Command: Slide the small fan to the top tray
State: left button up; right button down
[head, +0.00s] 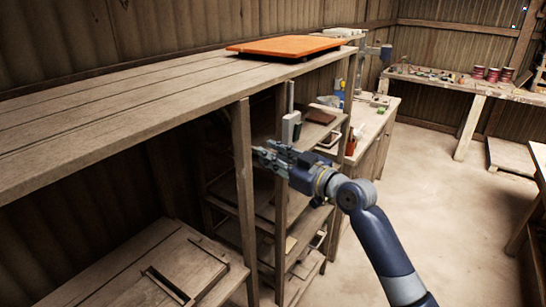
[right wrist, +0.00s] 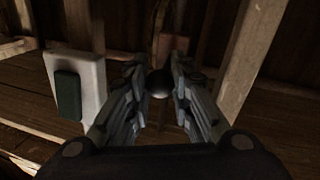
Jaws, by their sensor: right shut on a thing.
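My right gripper (head: 262,153) is in front of the wooden shelf rack, beside an upright post. In the right wrist view its fingers (right wrist: 160,92) are close together around a small dark rounded thing (right wrist: 160,84), partly hidden by the fingers. I cannot tell if this is the small fan; no fan shape shows clearly. The shelf rack's upper tray (head: 312,134) holds a few small things. A flat orange tray (head: 285,46) lies on the long wooden top. My left gripper is not in view.
A white plate with a dark green block (right wrist: 68,92) stands left of the fingers. Wooden posts (head: 244,190) stand close to the gripper. A workbench (head: 372,125) stands behind the rack. The floor (head: 430,190) at the right is clear.

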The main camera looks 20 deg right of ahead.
jog(key=shift+d+r, duration=0.1)
jog(key=shift+r, duration=0.35)
jog(key=c, duration=1.4)
grip_release()
jog(key=shift+f, duration=0.1)
jog(key=shift+s+f, duration=0.1)
jog(key=v, duration=1.2)
